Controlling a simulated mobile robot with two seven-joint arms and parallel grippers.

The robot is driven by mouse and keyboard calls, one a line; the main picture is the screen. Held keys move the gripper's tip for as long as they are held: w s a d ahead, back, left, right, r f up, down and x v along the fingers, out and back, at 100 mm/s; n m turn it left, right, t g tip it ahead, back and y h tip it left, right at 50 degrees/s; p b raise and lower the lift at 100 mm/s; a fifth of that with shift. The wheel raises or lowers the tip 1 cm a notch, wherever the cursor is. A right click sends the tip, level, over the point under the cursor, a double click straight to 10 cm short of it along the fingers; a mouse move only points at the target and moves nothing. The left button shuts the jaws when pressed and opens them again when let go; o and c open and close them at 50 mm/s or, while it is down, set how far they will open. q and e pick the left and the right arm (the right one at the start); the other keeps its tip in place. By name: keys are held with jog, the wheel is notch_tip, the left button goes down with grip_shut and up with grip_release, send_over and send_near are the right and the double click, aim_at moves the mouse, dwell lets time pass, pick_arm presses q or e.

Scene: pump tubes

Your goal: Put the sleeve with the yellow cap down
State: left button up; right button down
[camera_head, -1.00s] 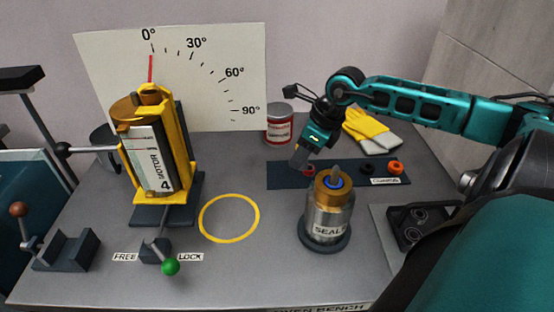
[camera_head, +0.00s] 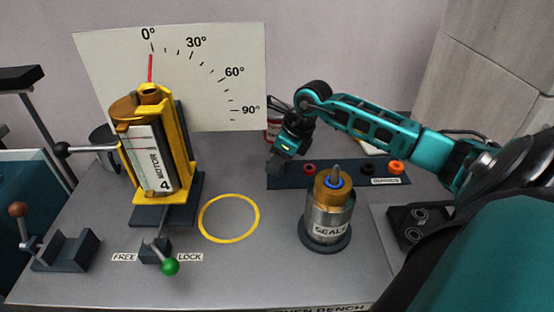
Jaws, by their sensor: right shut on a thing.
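My right gripper (camera_head: 277,164) is at the left end of the dark blue mat (camera_head: 338,178), with its fingers pointing down. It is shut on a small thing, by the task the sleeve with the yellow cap. The fingers hide this thing, and I cannot make out a yellow cap. I cannot tell whether it touches the mat. A red ring-like piece (camera_head: 309,168) is on the mat just right of the gripper. My left gripper is not in view.
A metal canister marked SEALS (camera_head: 328,222) stands in front of the mat. A red-and-white can is partly behind my right wrist. A yellow circle (camera_head: 229,219) on the bench is empty.

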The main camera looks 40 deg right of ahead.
jog(key=c, duration=0.7)
grip_release()
jog(key=shift+c, duration=0.2)
jog(key=shift+r, duration=0.2)
jog(key=p+v, duration=0.1)
jog(key=v, duration=1)
jog(key=shift+s+r, duration=0.2)
jog(key=shift+r, duration=0.15)
